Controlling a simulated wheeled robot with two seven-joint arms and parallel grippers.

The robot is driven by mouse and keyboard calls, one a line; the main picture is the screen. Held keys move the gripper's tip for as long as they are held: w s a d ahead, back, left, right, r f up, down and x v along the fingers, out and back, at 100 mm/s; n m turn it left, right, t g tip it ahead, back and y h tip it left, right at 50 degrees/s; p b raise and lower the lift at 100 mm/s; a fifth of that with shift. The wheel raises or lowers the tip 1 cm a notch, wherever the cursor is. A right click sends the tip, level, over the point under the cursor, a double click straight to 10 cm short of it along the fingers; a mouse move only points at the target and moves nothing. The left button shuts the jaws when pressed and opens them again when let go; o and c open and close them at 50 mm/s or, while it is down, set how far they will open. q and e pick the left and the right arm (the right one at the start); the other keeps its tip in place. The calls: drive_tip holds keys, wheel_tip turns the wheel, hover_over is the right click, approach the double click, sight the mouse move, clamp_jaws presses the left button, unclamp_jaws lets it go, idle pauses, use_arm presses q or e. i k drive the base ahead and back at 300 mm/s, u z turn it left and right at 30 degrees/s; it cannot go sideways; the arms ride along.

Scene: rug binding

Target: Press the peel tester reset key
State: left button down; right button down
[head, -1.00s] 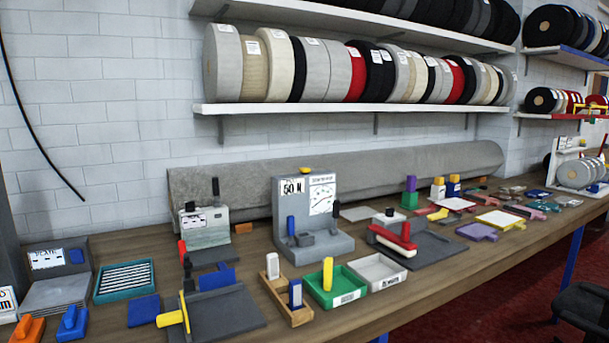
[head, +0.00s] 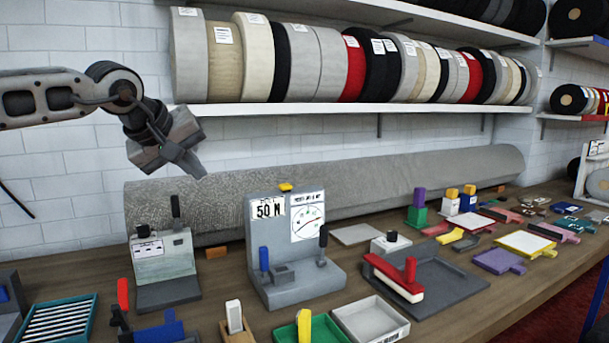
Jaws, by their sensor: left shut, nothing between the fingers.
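The grey peel tester (head: 262,228) stands upright on the bench, with a "50 N" panel and a round dial on its face. A small yellow key (head: 286,187) sits on its top edge. A blue post (head: 264,258) and a black lever (head: 323,236) stand on its base. My left gripper (head: 194,170) is shut and empty. It hangs in the air at upper left, above and to the left of the tester in the picture, apart from it. My right gripper is out of view.
A grey rolled rug (head: 400,187) lies along the wall behind the tester. A grey-green device with a black lever (head: 162,260) stands to its left. A red-handled tool (head: 400,276) lies to its right. A shelf (head: 300,110) of binding rolls hangs above.

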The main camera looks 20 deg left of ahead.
sight(287, 188)
drive_tip(key=u, duration=0.1)
drive_tip(key=i, duration=1.2)
drive_tip(key=z, duration=0.1)
